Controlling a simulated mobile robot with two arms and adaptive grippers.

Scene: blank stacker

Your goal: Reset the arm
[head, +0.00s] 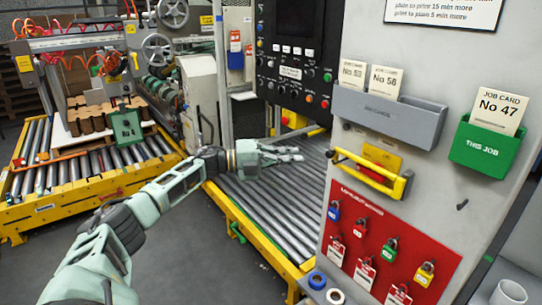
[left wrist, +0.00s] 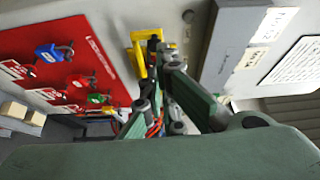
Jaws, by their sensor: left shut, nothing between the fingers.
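My left arm reaches in from the left in the head view. Its gripper (head: 298,154) is shut and empty over the roller conveyor, pointing right toward the grey machine cabinet. In the left wrist view the closed fingers (left wrist: 165,55) show in front of the cabinet, near a yellow handle (left wrist: 138,60). The same yellow handle (head: 372,172) is on the cabinet front in the head view, to the right of the gripper and apart from it there. My right gripper is not in view.
The roller conveyor (head: 285,205) runs beside the cabinet. A red lockout board (head: 385,240) with padlocks, a grey card holder (head: 388,115) and a green card holder (head: 485,150) are on the cabinet. A black control panel (head: 295,50) stands behind. Bare floor lies left of the conveyor.

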